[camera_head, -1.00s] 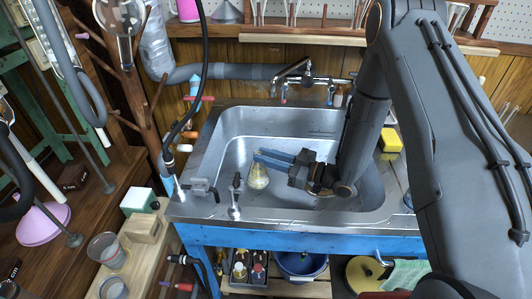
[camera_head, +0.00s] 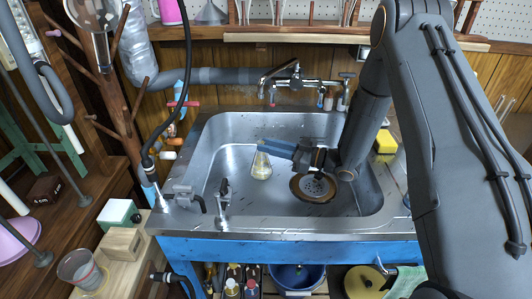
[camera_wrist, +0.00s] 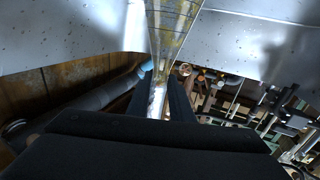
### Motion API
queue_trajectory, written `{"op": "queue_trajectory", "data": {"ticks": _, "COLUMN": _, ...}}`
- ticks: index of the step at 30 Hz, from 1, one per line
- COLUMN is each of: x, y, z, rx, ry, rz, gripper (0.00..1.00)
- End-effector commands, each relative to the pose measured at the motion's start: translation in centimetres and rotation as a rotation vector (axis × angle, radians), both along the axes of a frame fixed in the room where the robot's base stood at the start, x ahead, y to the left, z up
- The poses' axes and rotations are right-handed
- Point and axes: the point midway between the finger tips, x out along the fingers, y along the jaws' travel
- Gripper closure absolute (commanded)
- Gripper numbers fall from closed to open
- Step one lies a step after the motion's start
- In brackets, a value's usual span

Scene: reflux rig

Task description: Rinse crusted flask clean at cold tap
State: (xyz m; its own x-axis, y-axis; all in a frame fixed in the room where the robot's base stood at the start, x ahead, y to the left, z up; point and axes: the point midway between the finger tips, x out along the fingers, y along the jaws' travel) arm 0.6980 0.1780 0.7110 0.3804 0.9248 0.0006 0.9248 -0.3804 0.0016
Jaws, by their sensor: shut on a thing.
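The crusted flask (camera_head: 262,166) is a small glass flask with a yellowish coating, inside the steel sink (camera_head: 222,184). My gripper (camera_head: 264,147) is shut on the flask at its neck, and the flask hangs roughly upright in the basin. In the wrist view the flask (camera_wrist: 172,32) shows at the top with yellow-brown crust, and its neck lies between my fingers (camera_wrist: 166,98). The mixer tap (camera_head: 297,82) stands at the back edge of the sink, behind the gripper. I cannot see water running from it.
A round drain (camera_head: 314,187) with a brown-stained ring is in the basin floor. Small fittings (camera_head: 223,197) stand on the sink's front left rim. A yellow sponge (camera_head: 386,142) lies right of the basin. A wooden branching stand (camera_head: 97,85) and hoses crowd the left.

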Motion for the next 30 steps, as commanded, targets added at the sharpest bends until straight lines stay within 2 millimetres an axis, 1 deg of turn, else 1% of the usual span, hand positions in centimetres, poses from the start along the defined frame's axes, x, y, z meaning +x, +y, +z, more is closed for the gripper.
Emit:
{"op": "queue_trajectory", "data": {"ticks": 1, "x": -0.09, "y": 0.05, "z": -0.4, "rx": 0.001, "ry": 0.003, "rz": 0.001, "gripper": 1.0}}
{"op": "queue_trajectory", "data": {"ticks": 3, "x": -0.1, "y": 0.05, "z": -0.57, "rx": 0.001, "ry": 0.003, "rz": 0.001, "gripper": 1.0}}
{"op": "queue_trajectory", "data": {"ticks": 19, "x": -0.1, "y": 0.06, "z": -1.04, "rx": -0.001, "ry": 0.001, "rz": 0.0, "gripper": 1.0}}
{"op": "queue_trajectory", "data": {"ticks": 20, "x": -0.1, "y": 0.06, "z": -1.04, "rx": -0.001, "ry": 0.001, "rz": 0.0, "gripper": 0.79}}
{"op": "queue_trajectory", "data": {"ticks": 21, "x": -0.11, "y": 0.07, "z": -1.04, "rx": -0.001, "ry": 0.001, "rz": 0.0, "gripper": 0.72}}
{"op": "queue_trajectory", "data": {"ticks": 23, "x": -0.11, "y": 0.06, "z": -1.04, "rx": 0.0, "ry": 0.002, "rz": 0.0, "gripper": 0.62}}
{"op": "queue_trajectory", "data": {"ticks": 24, "x": -0.11, "y": 0.06, "z": -1.04, "rx": 0.0, "ry": 0.002, "rz": 0.0, "gripper": 0.59}}
{"op": "queue_trajectory", "data": {"ticks": 30, "x": -0.13, "y": 0.07, "z": -1.07, "rx": 0.0, "ry": 0.002, "rz": 0.0, "gripper": 0.59}}
